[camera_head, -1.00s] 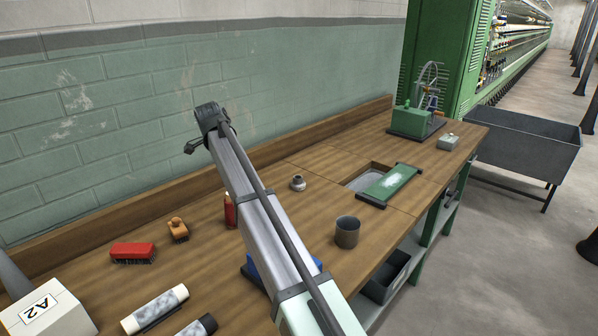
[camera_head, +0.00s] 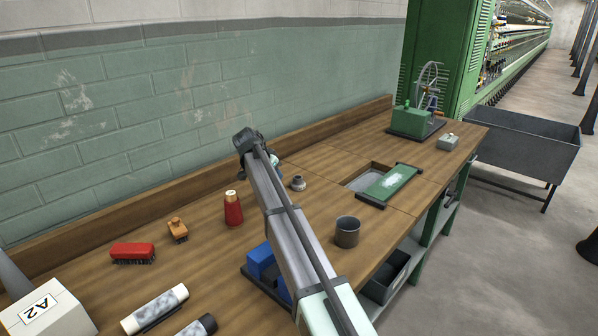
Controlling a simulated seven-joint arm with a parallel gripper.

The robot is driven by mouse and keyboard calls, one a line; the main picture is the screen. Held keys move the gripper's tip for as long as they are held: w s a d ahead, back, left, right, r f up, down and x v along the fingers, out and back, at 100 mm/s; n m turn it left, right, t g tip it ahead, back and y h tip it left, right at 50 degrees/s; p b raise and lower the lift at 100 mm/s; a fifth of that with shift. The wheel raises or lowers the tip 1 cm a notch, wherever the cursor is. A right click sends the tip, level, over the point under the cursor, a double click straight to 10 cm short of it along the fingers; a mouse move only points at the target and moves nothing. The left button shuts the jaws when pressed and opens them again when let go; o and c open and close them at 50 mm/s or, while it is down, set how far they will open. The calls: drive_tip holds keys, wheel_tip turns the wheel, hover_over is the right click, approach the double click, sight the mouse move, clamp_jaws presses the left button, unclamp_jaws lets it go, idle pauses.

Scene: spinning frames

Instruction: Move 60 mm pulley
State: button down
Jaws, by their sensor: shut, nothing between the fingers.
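A small grey metal piece with a raised round hub (camera_head: 298,183) stands on the wooden bench, just right of my arm. It looks like a pulley, but its size cannot be read. My arm rises from the bottom edge across the middle of the bench to a dark joint before the wall. A small pale teal part shows just right of that joint; I cannot tell what it belongs to. My gripper cannot be made out, as the arm hides what lies behind it.
A grey cup (camera_head: 347,231), red cone (camera_head: 233,208), blue block (camera_head: 262,262), brushes (camera_head: 132,252) and white roll (camera_head: 155,309) stand around my arm. Beyond are a green plate (camera_head: 388,183) over a recess, a green wheel device (camera_head: 413,120) and a grey bin (camera_head: 525,145).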

wheel_tip(320, 180, down, 2)
drive_tip(key=shift+f, duration=0.2)
drive_tip(key=shift+w+d+f, duration=0.1)
drive_tip(key=shift+w+f, duration=0.05)
hover_over(298, 182)
drive_tip(key=w, duration=0.1)
drive_tip(key=shift+w+d, duration=0.1)
drive_tip(key=shift+w, duration=0.1)
drive_tip(key=shift+w+d+f, duration=0.15)
drive_tip(key=shift+f, duration=0.65)
